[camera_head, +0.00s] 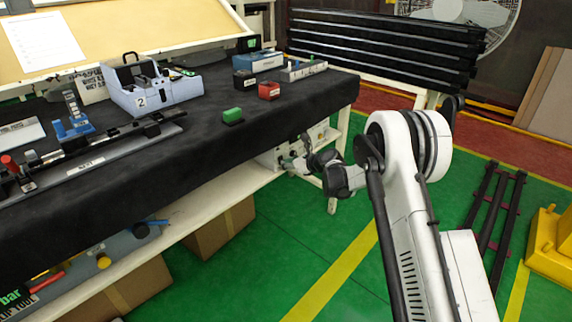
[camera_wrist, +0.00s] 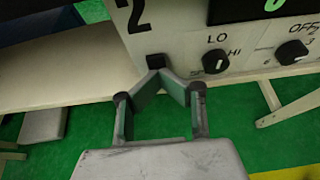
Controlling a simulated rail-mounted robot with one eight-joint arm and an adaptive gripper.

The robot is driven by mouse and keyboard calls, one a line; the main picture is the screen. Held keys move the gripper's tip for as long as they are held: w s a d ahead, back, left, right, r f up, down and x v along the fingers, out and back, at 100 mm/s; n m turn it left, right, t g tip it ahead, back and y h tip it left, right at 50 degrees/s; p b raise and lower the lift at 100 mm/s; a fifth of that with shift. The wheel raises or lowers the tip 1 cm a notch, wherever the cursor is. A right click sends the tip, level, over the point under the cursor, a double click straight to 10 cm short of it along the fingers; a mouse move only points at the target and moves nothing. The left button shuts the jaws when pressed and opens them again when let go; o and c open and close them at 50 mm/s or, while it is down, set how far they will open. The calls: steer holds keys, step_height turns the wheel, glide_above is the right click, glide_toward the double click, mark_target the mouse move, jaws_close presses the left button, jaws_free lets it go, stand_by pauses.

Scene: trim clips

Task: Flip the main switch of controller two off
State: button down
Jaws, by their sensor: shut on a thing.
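Controller two, a light grey box (camera_head: 268,159), sits on the shelf under the near right end of the black-covered table. In the wrist view its front panel (camera_wrist: 180,35) shows a large black "2", a LO/HI knob (camera_wrist: 215,61) and an OFF knob (camera_wrist: 291,52). My gripper (camera_wrist: 157,72) is at the panel's lower left, below the "2". Its fingertips come together on a small black part (camera_wrist: 155,61), which looks like the switch. The fingertips hide most of it, and its on or off position cannot be told. In the head view my gripper (camera_head: 297,165) reaches the box's front.
The shelf edge (camera_wrist: 70,95) runs left of the gripper, with a table leg (camera_wrist: 284,109) at the right. Green floor in front is open.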

steer(key=shift+a+r, duration=0.25)
steer(key=shift+r, duration=0.45)
steer(key=f+p+v, duration=0.1)
steer(key=p+v, duration=0.1)
steer(key=v, duration=1.2)
steer(key=shift+d, duration=0.3)
steer(key=shift+s+f, duration=0.1)
steer(key=shift+f, duration=0.05)
steer(key=f+n+y, duration=0.1)
steer(key=n, duration=0.5)
steer(key=f+n+t, duration=0.1)
steer(key=n, duration=0.5)
steer(key=s+d+f+n+t+y, duration=0.1)
steer(key=f+n, duration=0.1)
steer(key=n, duration=0.4)
steer(key=shift+d+y, duration=0.15)
steer(key=shift+y, duration=0.15)
